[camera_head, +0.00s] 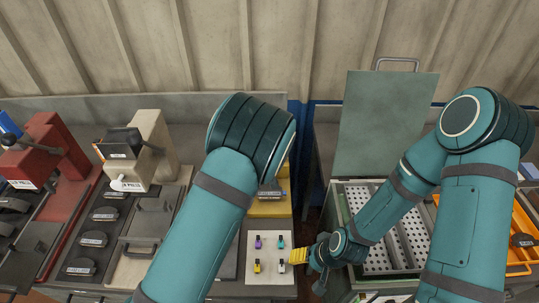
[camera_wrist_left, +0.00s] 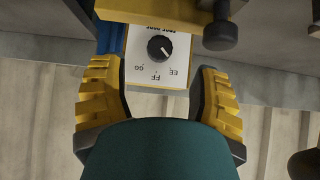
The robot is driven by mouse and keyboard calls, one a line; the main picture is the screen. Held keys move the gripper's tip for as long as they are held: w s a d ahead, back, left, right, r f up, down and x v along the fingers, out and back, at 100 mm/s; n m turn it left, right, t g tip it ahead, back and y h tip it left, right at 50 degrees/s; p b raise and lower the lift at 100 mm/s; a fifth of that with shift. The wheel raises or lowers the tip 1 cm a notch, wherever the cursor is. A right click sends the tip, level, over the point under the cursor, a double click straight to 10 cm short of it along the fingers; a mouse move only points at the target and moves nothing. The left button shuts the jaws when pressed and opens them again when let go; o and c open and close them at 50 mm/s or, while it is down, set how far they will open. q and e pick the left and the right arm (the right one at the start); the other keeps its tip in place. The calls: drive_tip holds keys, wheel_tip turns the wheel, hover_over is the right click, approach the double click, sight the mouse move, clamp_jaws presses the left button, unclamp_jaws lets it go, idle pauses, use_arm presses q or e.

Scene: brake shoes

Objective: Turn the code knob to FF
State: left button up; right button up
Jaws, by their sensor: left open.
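The code knob (camera_wrist_left: 160,48) is a round black dial on a white panel (camera_wrist_left: 135,42) in the left wrist view. The labels EE, FF and GG appear upside down along its lower side. Its white mark seems to point to the lower right, towards EE. My left gripper (camera_wrist_left: 160,75) is open, with its ridged yellow fingers on either side below the knob and nothing between them. In the head view my left arm hides this gripper and the knob. My right gripper (camera_head: 300,256) is beside a white panel with small coloured switches; its opening is unclear.
The switch panel (camera_head: 270,290) carries purple, teal, yellow and white switches. A yellow block (camera_wrist_left: 165,12) and a dark clamp part (camera_wrist_left: 220,35) are close to the knob panel. A beige press (camera_head: 158,145) and a red one (camera_head: 62,150) stand left; an open metal case (camera_head: 388,115) stands right.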

use_arm(q)
drive_tip(key=x, duration=0.6)
clamp_jaws()
